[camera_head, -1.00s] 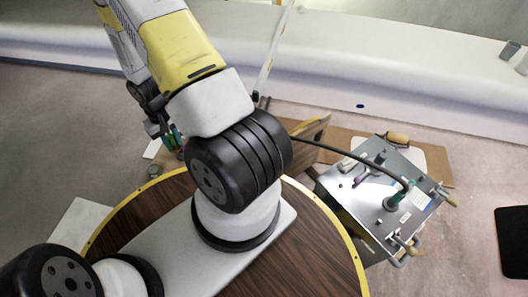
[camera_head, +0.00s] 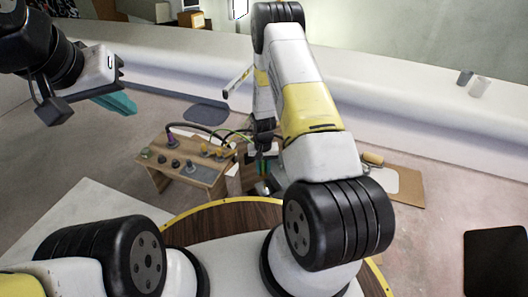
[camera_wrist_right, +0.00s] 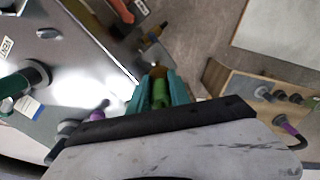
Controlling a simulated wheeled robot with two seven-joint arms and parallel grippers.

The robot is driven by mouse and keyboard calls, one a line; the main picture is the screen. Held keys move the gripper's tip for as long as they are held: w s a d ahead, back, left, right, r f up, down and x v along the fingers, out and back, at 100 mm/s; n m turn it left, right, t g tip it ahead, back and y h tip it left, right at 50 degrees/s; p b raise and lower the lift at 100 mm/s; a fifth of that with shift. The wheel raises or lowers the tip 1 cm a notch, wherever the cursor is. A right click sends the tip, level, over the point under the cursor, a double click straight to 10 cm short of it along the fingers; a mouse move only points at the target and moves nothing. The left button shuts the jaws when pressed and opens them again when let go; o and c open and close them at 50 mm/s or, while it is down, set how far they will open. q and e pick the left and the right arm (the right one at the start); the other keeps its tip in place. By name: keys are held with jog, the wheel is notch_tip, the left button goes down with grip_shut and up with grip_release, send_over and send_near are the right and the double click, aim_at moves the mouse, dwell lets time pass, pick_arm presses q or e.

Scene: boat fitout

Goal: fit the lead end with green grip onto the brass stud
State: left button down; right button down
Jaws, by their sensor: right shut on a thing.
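My right gripper (camera_wrist_right: 160,92) is shut on the green grip (camera_wrist_right: 160,88) of a lead end, held between its teal fingers. A dull brass-coloured part shows just beyond the grip; I cannot tell if it touches anything. In the head view my right gripper (camera_head: 262,166) is small and partly hidden by my arm, left of the metal box.
A metal box (camera_wrist_right: 85,60) with a dark green-grip fitting (camera_wrist_right: 22,82) and a purple grip (camera_wrist_right: 100,111) lies left in the wrist view. A purple-ended lead (camera_head: 171,138) is on the bench.

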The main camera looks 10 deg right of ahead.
jog(key=shift+w+d+f, duration=0.1)
jog(key=shift+d+f, duration=0.15)
jog(key=shift+f, duration=0.25)
jog(key=shift+d+f, duration=0.2)
jog(key=shift+f, duration=0.25)
send_over(265, 186)
jog(key=shift+w+f, duration=0.1)
jog(key=shift+f, duration=2.3)
jog(key=shift+f, duration=0.5)
jog(key=shift+f, duration=0.35)
jog(key=shift+f, duration=0.35)
jog(key=shift+f, duration=0.25)
jog(key=c, duration=0.7)
grip_release()
jog(key=shift+d, duration=0.1)
